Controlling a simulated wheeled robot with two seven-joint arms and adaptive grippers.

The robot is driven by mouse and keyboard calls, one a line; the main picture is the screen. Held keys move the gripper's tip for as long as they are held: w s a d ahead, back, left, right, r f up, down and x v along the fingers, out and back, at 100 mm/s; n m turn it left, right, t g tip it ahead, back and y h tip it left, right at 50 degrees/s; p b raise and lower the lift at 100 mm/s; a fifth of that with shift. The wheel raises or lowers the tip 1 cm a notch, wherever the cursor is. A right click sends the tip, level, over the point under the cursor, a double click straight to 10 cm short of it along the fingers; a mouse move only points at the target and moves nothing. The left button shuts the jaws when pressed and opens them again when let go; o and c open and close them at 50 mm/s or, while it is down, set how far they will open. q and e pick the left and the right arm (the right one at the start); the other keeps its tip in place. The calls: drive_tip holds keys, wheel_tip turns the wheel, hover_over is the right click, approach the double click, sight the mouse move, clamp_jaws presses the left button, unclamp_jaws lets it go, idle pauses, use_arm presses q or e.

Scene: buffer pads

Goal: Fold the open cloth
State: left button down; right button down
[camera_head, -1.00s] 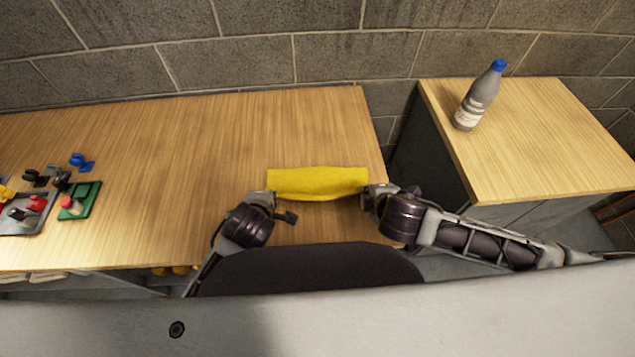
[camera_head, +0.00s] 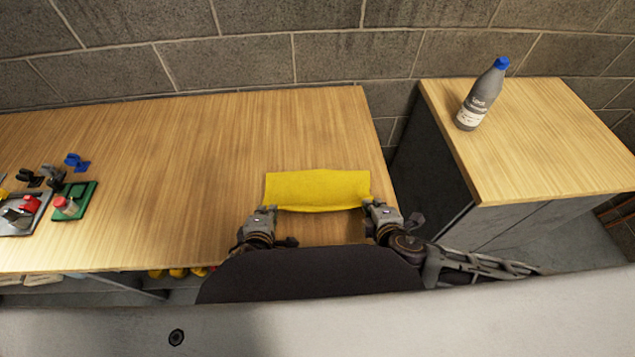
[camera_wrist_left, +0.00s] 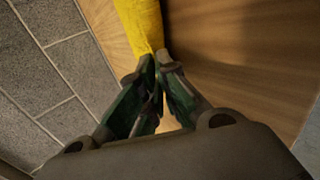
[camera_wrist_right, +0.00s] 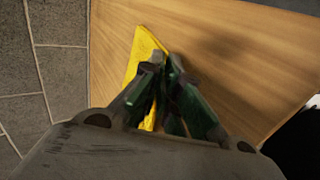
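The yellow cloth (camera_head: 318,190) lies on the wooden table in front of me as a wide strip. Its near edge runs between my two grippers and sags a little in the middle. My left gripper (camera_head: 270,208) is at its near left corner. In the left wrist view the fingertips (camera_wrist_left: 161,56) are closed together on the end of the cloth (camera_wrist_left: 140,22). My right gripper (camera_head: 370,203) is at the near right corner. In the right wrist view its fingertips (camera_wrist_right: 165,62) are pinched on the cloth (camera_wrist_right: 143,52). Part of the cloth is hidden behind the fingers there.
A grey bottle with a blue cap (camera_head: 482,95) stands on a separate cabinet (camera_head: 545,150) to the right, across a gap. Small coloured parts on a green pad (camera_head: 85,208) and a grey pad lie at the far left. The table (camera_head: 160,160) between is bare.

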use_arm(q)
drive_tip(key=shift+s+f, duration=0.1)
use_arm(e)
drive_tip(key=shift+s+f, duration=0.1)
drive_tip(key=shift+s, duration=0.05)
use_arm(q)
drive_tip(key=c, duration=1.4)
unclamp_jaws()
use_arm(e)
drive_tip(key=c, duration=1.4)
unclamp_jaws()
use_arm(q)
drive_tip(key=shift+o, duration=0.2)
drive_tip(key=shift+s, duration=0.1)
use_arm(e)
drive_tip(key=shift+o, duration=0.2)
drive_tip(key=shift+s, duration=0.1)
